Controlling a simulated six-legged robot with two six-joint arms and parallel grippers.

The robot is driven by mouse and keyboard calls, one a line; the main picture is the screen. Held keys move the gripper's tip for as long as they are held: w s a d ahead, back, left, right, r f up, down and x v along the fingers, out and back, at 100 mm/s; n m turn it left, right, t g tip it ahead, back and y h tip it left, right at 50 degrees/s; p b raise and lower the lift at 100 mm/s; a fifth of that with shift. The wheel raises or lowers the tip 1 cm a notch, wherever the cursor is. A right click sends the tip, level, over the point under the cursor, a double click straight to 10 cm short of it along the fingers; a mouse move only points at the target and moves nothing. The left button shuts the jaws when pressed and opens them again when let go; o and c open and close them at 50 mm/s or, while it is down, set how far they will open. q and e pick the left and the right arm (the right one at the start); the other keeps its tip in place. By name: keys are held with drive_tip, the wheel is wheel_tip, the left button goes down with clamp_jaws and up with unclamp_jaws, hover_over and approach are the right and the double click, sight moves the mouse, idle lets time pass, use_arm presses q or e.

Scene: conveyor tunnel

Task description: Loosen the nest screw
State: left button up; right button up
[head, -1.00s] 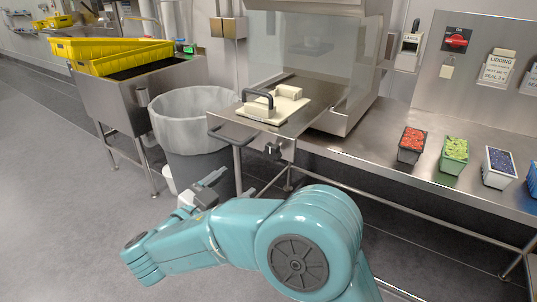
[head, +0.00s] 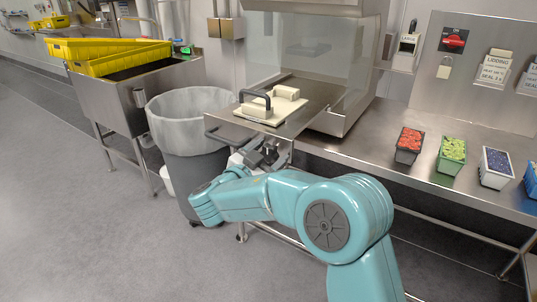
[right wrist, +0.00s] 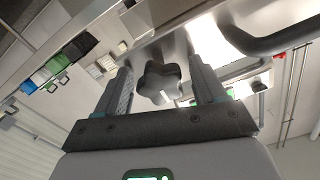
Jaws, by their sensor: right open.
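The nest screw (right wrist: 160,82) is a dark lobed knob under the front of the steel shelf (head: 222,128). In the right wrist view it shows between the two fingers of my right gripper (right wrist: 163,88), with gaps on both sides. The gripper is open; I cannot tell how deep the knob sits between the fingers. In the head view my right gripper (head: 262,155) is just below the shelf edge, and the knob is hard to pick out from it. A cream nest plate (head: 285,107) with a black handle (head: 256,101) lies on the shelf. My left gripper is not in view.
A lined waste bin (head: 192,125) stands close left of my right gripper. A bar handle (head: 226,139) juts from the shelf's front left. Fruit punnets (head: 452,156) stand on the steel counter at right. Yellow crates (head: 110,55) rest on a sink at left.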

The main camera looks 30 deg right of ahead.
drive_tip(key=c, duration=1)
drive_tip(key=shift+f, duration=0.1)
